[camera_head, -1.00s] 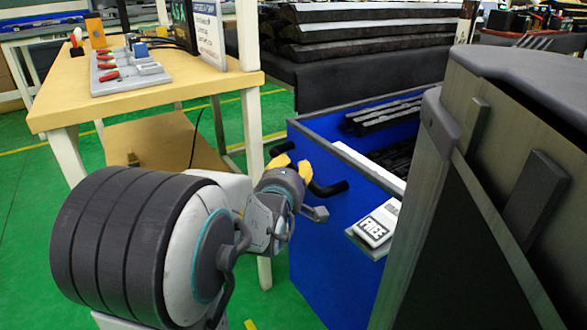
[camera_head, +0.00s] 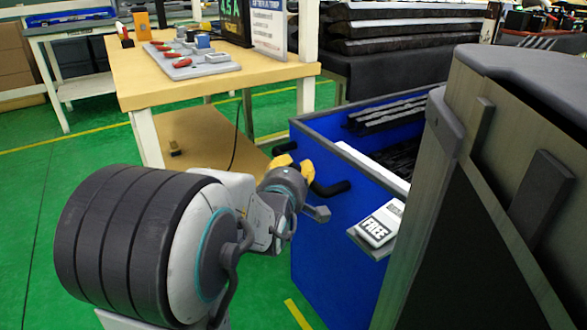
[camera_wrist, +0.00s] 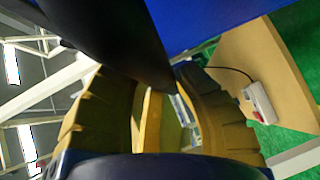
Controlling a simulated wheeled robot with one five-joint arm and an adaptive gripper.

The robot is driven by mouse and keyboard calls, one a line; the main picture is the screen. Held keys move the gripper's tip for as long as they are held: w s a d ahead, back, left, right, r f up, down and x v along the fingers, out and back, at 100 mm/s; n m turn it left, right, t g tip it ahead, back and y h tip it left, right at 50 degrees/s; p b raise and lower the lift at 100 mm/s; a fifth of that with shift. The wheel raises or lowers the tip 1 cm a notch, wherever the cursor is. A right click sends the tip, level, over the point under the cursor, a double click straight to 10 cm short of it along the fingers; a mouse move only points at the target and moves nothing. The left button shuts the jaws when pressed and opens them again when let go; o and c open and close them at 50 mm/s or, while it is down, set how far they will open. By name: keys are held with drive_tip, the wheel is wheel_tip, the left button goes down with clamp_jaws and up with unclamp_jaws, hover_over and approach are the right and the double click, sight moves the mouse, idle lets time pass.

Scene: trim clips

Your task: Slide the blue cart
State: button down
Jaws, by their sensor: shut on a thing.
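The blue cart (camera_head: 330,255) is an open-topped box with a grey rim, in the middle of the head view. Dark ribbed strips lie inside it. A black bar handle (camera_head: 334,188) is on its side facing my arm. My gripper (camera_head: 295,166), with yellow fingers, is shut on this handle near its middle. In the wrist view the fingers (camera_wrist: 160,110) are on either side of the dark handle (camera_wrist: 115,35), with the blue cart wall (camera_wrist: 215,18) beyond. The fingers' exact contact is partly hidden.
A wooden workbench (camera_head: 215,85) with a lower shelf stands left of and behind the cart, close to it. A grey board with red clips (camera_head: 190,62) lies on top. A white box marked FREE (camera_head: 377,228) is at the cart's near side. Green floor at left is clear.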

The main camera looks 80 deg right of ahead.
drive_tip(key=shift+d+r, duration=0.1)
drive_tip(key=shift+r, duration=0.15)
drive_tip(key=c, duration=1.4)
unclamp_jaws()
drive_tip(key=shift+s, duration=0.1)
drive_tip(key=shift+c, duration=0.2)
drive_tip(key=o, duration=0.6)
drive_tip(key=shift+f, duration=0.2)
drive_tip(key=shift+r, duration=5.1)
